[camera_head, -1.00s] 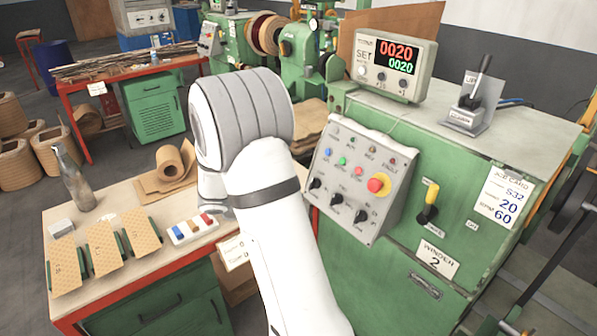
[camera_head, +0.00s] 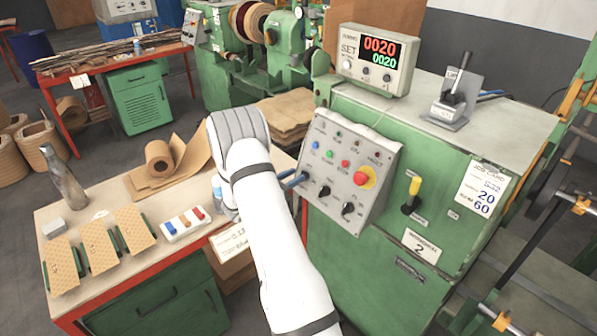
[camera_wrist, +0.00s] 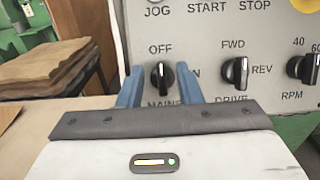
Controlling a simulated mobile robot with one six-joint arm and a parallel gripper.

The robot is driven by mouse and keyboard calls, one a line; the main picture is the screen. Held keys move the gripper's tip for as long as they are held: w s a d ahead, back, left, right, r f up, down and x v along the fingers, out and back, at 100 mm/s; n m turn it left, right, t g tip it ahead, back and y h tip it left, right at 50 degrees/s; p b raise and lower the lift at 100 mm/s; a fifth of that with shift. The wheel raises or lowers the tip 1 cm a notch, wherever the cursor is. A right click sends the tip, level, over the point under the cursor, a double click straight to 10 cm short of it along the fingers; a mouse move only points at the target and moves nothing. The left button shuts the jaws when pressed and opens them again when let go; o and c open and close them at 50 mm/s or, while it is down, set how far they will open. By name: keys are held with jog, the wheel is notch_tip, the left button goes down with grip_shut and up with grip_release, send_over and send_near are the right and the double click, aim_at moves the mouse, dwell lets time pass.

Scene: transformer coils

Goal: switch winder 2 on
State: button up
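Winder 2 is a green machine (camera_head: 375,265) with a grey sloped control panel (camera_head: 335,150). Its black MAIN knob (camera_wrist: 161,76) shows in the wrist view with its pointer upright, toward OFF. My gripper (camera_head: 298,180) is at the panel's lower left and hides that knob in the head view. In the wrist view the blue fingers of my gripper (camera_wrist: 160,88) stand on either side of the MAIN knob, with gaps visible on both sides. The ON label is partly hidden by the right finger. The DRIVE knob (camera_wrist: 235,71) and RPM knob (camera_wrist: 304,68) are to the right.
The panel has a red emergency button (camera_head: 362,178) on yellow. A yellow-handled lever (camera_head: 413,192) is to its right. A counter box (camera_head: 370,60) on top reads 0020 in red and green. A workbench (camera_head: 110,222) at the left holds cards, a paper roll (camera_head: 160,158) and a bottle (camera_head: 62,180).

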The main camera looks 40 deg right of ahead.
jog(key=shift+d, duration=0.6)
grip_shut()
